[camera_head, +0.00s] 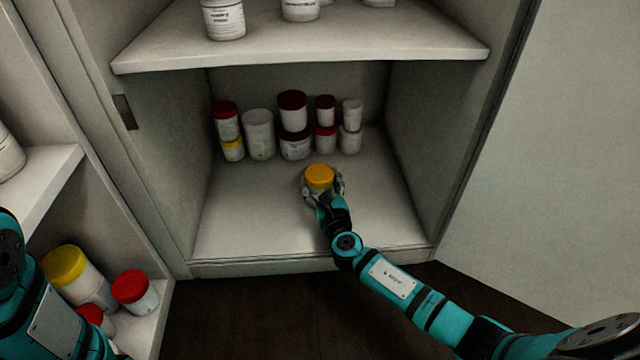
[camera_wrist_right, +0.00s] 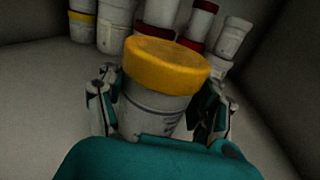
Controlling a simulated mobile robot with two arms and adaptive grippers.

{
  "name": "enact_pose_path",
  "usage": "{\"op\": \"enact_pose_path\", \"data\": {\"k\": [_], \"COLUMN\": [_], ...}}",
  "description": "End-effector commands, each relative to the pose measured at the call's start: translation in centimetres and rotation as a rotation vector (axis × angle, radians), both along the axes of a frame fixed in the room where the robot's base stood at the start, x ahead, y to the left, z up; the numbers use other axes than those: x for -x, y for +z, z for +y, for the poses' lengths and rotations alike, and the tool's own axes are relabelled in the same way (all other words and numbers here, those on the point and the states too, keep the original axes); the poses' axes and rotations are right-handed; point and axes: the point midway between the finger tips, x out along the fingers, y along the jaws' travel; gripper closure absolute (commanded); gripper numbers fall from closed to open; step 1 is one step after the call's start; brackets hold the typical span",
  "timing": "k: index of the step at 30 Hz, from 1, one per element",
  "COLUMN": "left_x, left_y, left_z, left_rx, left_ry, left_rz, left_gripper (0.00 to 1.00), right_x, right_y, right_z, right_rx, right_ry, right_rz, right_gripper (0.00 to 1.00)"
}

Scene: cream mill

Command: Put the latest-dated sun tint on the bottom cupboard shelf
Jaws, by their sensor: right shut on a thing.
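A white jar with a yellow lid (camera_head: 320,176) is inside the bottom compartment of the cupboard, over the front part of the bottom shelf (camera_head: 260,215). My right gripper (camera_head: 322,190) is shut on this jar, with a finger on each side of it. In the right wrist view the jar (camera_wrist_right: 160,85) stands roughly upright between the fingers of the gripper (camera_wrist_right: 162,108). Its label is only partly visible and I cannot read a date. Whether its base touches the shelf is hidden. My left arm shows at the lower left of the head view, but its gripper is out of view.
Several jars with red, white and yellow lids (camera_head: 292,110) stand stacked at the back of the bottom shelf. An upper shelf (camera_head: 300,45) with jars hangs above. Side shelving at left holds a yellow-lidded jar (camera_head: 75,275) and a red-lidded jar (camera_head: 135,290). The front right of the bottom shelf is clear.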

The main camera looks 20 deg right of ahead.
Motion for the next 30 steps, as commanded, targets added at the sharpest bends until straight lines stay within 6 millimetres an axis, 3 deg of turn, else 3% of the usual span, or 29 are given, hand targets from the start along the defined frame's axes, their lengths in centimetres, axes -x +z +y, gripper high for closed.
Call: {"op": "enact_pose_path", "data": {"k": [1,2,7,17,23,30], "left_x": [0.0,0.0,0.0,0.1,0.1,0.1], "left_y": [0.0,0.0,0.0,0.1,1.9,4.2], "left_z": [0.0,0.0,0.0,0.0,0.0,0.0], "left_rx": [0.000,0.000,0.000,0.000,0.000,0.000], "left_ry": [0.000,0.000,0.001,0.001,0.001,0.001], "left_rz": [0.000,0.000,-0.001,-0.002,-0.002,-0.003], "left_gripper": [0.13,0.13,0.13,0.13,0.13,0.13], "right_x": [0.0,0.0,0.0,0.0,3.0,8.2], "right_y": [-0.1,-0.1,-0.1,0.1,0.4,0.4], "right_z": [0.0,0.0,0.0,0.0,0.3,0.8], "right_rx": [0.000,-0.001,-0.001,0.000,0.001,0.002], "right_ry": [0.000,0.000,0.000,0.000,0.002,0.001], "right_rz": [0.000,0.001,0.001,0.000,0.004,0.004], "right_gripper": [0.76,0.31,0.09,0.09,0.09,0.09]}}
